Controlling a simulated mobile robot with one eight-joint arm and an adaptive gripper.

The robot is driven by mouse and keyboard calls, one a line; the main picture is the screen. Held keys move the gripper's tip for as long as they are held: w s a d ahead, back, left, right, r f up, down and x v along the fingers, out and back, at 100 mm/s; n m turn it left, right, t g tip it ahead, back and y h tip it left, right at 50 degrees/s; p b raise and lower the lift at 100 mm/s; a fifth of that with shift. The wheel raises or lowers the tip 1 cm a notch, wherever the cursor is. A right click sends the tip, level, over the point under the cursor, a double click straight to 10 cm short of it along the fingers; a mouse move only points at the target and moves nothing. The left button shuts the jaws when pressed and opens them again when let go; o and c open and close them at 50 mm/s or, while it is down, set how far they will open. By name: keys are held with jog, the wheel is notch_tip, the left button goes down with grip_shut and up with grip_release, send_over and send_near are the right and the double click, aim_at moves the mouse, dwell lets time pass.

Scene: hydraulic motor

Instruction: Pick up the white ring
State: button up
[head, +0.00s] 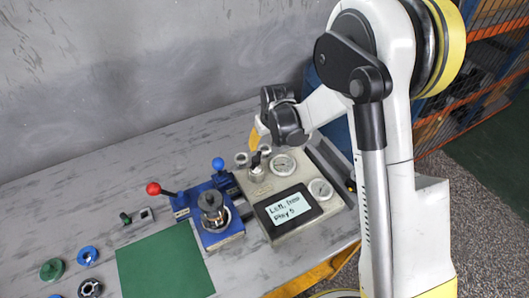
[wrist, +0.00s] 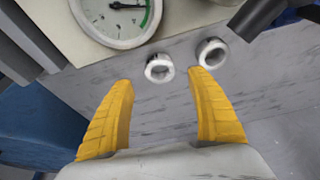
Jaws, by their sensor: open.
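Two white rings rest on the grey tabletop beside the gauge panel. In the wrist view, one white ring (wrist: 149,72) lies just beyond and between my fingertips, and the other white ring (wrist: 200,55) lies to its right. In the head view, the rings show as small pale circles, one nearer the gauge (head: 265,150) and one farther left (head: 241,158). My gripper (wrist: 160,80) is open, its two yellow fingers spread and empty. In the head view my gripper (head: 254,140) hangs above the back of the panel, partly hidden by its dark housing.
The beige panel (head: 262,208) carries round gauges (head: 283,164) and a small screen (head: 288,208). A blue fixture (head: 221,238) with red and blue knobs stands left of it. A green mat (head: 165,265) and several round parts lie at the front left. The back-left tabletop is clear.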

aim_at(264, 149)
jog(key=b+x, duration=0.2)
jog(key=x, duration=0.3)
jog(key=shift+f, duration=0.25)
jog(key=shift+r, duration=0.1)
jog(key=c, duration=0.9)
